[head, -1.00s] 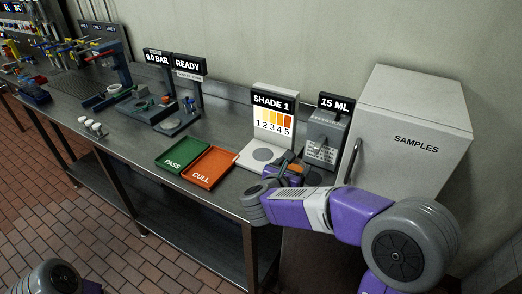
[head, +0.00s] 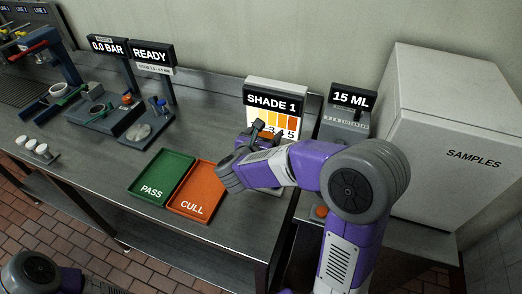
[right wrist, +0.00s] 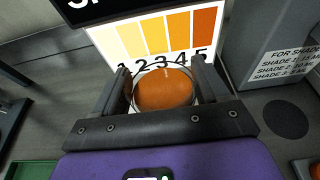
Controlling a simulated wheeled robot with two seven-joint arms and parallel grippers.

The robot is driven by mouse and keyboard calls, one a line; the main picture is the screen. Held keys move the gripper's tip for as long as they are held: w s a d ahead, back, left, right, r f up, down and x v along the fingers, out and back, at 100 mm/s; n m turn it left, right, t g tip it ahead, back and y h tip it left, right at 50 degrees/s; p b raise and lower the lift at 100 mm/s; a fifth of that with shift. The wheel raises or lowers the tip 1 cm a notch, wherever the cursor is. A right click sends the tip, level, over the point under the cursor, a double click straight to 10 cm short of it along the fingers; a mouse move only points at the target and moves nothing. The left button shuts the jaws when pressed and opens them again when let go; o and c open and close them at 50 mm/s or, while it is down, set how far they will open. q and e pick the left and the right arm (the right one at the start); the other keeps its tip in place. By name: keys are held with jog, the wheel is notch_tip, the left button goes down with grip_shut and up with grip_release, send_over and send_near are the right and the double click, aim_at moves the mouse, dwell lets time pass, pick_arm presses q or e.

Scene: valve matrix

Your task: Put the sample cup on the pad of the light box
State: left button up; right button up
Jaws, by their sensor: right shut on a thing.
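The sample cup (right wrist: 165,90) is a clear round cup with orange liquid, seen from above in the right wrist view. My right gripper (right wrist: 163,80) is shut on it, one dark finger on each side. In the head view my right gripper (head: 262,130) is in front of the light box (head: 290,85), which carries the SHADE 1 sign and a yellow-to-orange scale. The scale also shows just beyond the cup in the right wrist view (right wrist: 130,40). The pad is hidden behind my gripper and the cup, so I cannot tell whether the cup touches it. My left gripper is out of view.
The green PASS tray (head: 163,172) and orange CULL tray (head: 196,190) lie left of my right gripper. The 15 ML dispenser (head: 345,125) stands right of the light box. The SAMPLES cabinet (head: 450,130) is at the far right.

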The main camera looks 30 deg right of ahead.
jog(key=shift+f+b, duration=0.5)
jog(key=shift+f, duration=2.3)
jog(key=shift+f+b, duration=0.2)
jog(key=shift+b, duration=0.15)
jog(key=o, duration=1.3)
jog(key=shift+r, duration=0.1)
jog(key=shift+r+p, duration=0.2)
jog(key=shift+p, duration=0.25)
jog(key=v, duration=1.2)
jog(key=shift+f, duration=0.1)
